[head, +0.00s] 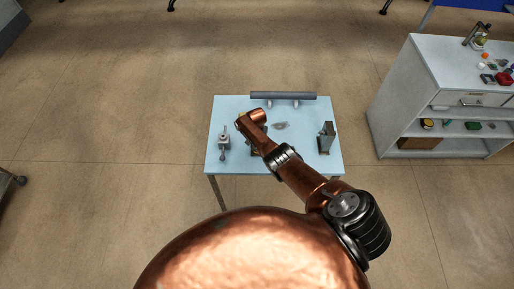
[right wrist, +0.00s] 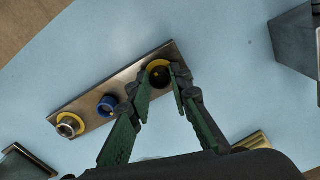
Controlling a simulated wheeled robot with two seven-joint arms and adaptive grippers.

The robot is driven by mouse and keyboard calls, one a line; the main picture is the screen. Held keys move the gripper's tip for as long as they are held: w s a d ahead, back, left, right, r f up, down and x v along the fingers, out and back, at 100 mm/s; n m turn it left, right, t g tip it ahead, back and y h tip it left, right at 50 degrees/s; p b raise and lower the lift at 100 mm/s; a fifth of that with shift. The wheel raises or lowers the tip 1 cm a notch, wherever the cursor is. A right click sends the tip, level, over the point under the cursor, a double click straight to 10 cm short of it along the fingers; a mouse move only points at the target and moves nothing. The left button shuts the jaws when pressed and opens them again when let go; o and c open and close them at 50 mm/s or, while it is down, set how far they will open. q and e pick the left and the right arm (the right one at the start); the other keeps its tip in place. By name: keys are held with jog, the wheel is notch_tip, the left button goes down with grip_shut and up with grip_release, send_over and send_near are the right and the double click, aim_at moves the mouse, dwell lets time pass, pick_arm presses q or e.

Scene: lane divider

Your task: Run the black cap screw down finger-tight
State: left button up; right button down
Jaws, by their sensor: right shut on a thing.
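In the right wrist view a long metal plate (right wrist: 128,83) lies at a slant on the pale blue table. The black cap screw (right wrist: 159,77) stands at its upper right end, within a yellow ring (right wrist: 157,64). A blue ring (right wrist: 107,106) with a dark centre sits mid-plate, and a silver piece in a yellow ring (right wrist: 69,124) at the lower left end. My right gripper (right wrist: 162,74) has its green fingers closed about the black cap screw. How deep the screw sits cannot be told. In the head view my arm hides the right gripper and most of the plate. My left gripper is not in view.
The table (head: 305,160) also holds a grey bar on supports (head: 283,96) at the back, a metal fixture (head: 223,142) at left, an upright metal block (head: 326,138) at right and a small grey item (head: 280,125). A shelf unit (head: 405,105) stands to the right, apart from the table.

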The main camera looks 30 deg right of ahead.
jog(key=shift+w+r, duration=0.3)
jog(key=shift+w, duration=0.05)
jog(key=c, duration=2.1)
grip_release()
jog(key=shift+o, duration=1.4)
jog(key=shift+s, duration=0.2)
jog(key=shift+o, duration=0.3)
jog(key=shift+f, duration=0.15)
jog(key=shift+s, duration=0.1)
notch_tip(320, 180, up, 12)
